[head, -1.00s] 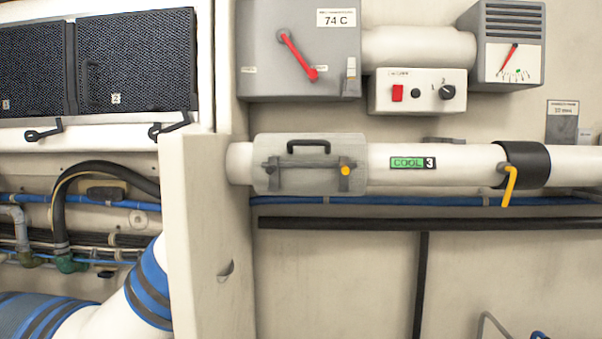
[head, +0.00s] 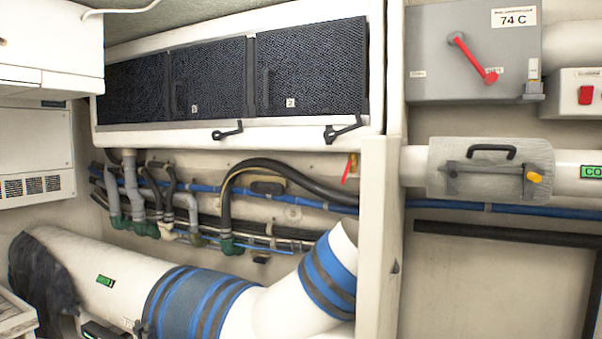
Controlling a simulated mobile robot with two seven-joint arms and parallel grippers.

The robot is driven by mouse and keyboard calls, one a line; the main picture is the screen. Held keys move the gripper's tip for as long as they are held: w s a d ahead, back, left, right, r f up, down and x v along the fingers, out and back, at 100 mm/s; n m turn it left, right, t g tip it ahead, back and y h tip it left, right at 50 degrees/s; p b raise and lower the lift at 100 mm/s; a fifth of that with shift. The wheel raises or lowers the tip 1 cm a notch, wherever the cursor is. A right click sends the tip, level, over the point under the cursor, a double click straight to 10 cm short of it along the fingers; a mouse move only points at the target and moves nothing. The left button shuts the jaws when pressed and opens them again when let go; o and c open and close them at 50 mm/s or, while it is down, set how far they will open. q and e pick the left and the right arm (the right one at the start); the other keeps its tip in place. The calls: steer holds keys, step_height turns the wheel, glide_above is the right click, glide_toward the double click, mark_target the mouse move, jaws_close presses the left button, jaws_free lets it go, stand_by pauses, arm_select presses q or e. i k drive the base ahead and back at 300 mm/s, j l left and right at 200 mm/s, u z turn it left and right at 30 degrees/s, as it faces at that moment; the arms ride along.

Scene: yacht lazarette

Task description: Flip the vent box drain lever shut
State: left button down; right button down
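Two black handles, one left (head: 227,131) and one right (head: 343,129), sit on the box's lower edge. A longer red lever (head: 472,58) slants down to the right on a grey box (head: 425,70) marked 74 C. Neither of my grippers is in view.
A white upright panel (head: 376,240) stands beside the vent box. Below the box run blue and black hoses and grey pipes (head: 133,190). A large white duct (head: 110,270) with blue bands crosses below. A grey-clamped pipe (head: 470,185) is at right.

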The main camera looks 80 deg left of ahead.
mark_target(344, 176)
steer(key=u, duration=2.3)
steer(key=j+z, duration=0.25)
steer(key=j, duration=2.5)
